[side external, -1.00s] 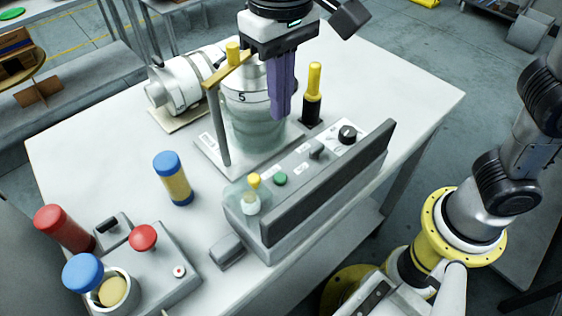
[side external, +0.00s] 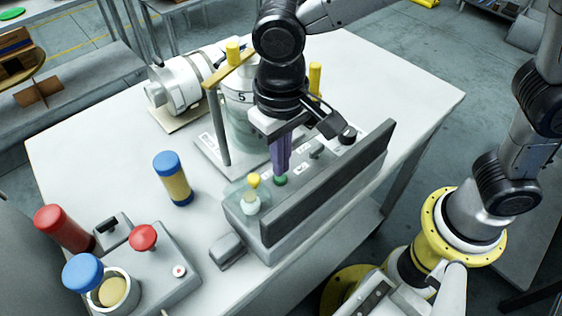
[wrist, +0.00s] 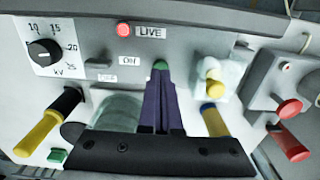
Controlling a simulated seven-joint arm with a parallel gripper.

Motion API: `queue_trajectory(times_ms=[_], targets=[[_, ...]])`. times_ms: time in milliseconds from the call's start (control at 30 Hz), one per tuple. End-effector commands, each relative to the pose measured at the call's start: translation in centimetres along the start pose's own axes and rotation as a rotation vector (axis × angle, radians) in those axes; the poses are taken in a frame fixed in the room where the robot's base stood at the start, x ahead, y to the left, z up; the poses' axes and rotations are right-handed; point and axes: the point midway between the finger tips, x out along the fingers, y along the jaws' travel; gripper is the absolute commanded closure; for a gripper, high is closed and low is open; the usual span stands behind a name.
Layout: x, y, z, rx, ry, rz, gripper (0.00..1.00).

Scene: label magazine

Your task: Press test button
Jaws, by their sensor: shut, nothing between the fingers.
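The green button (side external: 281,181) sits on top of the grey control box (side external: 300,212). It also shows in the wrist view (wrist: 160,64), partly covered by my fingertips. My gripper (side external: 281,174) is shut and empty, its purple fingers pointing down at the button. In the wrist view my gripper's tips (wrist: 160,73) overlap the button's near edge. I cannot tell whether they touch it or whether it is pressed down.
A yellow knob under a clear cover (side external: 253,181) stands beside the button. A black dial (wrist: 43,52) and a red lamp marked LIVE (wrist: 123,29) are on the box. A blue-capped yellow cylinder (side external: 177,185) stands on the table. The front-left red button box (side external: 165,262) is apart.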

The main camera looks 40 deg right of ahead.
Motion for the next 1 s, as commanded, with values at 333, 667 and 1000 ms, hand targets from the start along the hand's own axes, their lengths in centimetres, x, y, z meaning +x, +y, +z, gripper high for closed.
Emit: queue_trajectory(times_ms=[333, 667, 1000], targets=[[1.4, 0.0, 0.0, 0.0, 0.0, 0.0, 1.0], [2.2, 0.0, 0.0, 0.0, -0.002, 0.002, 1.0], [3.8, 0.1, 0.1, 0.0, -0.008, 0.008, 1.0]])
